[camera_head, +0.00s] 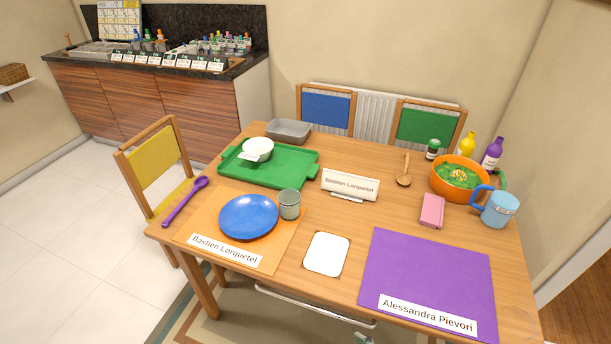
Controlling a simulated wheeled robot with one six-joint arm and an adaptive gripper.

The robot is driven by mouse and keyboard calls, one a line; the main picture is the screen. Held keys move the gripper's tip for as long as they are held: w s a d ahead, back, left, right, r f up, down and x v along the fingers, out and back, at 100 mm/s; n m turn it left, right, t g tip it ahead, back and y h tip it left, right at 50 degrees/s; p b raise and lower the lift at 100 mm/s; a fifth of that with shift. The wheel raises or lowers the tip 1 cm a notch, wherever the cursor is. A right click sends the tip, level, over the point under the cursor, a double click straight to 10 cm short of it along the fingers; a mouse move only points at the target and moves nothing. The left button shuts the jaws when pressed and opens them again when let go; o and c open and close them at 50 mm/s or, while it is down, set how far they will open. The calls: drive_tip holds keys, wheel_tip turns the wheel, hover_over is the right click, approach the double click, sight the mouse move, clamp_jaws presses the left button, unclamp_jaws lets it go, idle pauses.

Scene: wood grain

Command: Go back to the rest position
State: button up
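My gripper is not in view in the head camera picture, so its state and position do not show. The wooden table (335,265) fills the middle of the view. An orange placemat (190,232) labelled Bastien Lorquetel holds a blue plate (249,216) and a grey-green cup (289,204). A purple placemat (425,270) labelled Alessandra Pievori is bare apart from its label. A green tray (240,174) carries a white bowl (258,148).
An orange bowl (444,190) of green food, a blue mug (499,208) and bottles (491,154) stand at the right. A purple spoon (185,202) lies at the left edge. Chairs (152,160) stand around the table. White floor (65,250) is clear at the left.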

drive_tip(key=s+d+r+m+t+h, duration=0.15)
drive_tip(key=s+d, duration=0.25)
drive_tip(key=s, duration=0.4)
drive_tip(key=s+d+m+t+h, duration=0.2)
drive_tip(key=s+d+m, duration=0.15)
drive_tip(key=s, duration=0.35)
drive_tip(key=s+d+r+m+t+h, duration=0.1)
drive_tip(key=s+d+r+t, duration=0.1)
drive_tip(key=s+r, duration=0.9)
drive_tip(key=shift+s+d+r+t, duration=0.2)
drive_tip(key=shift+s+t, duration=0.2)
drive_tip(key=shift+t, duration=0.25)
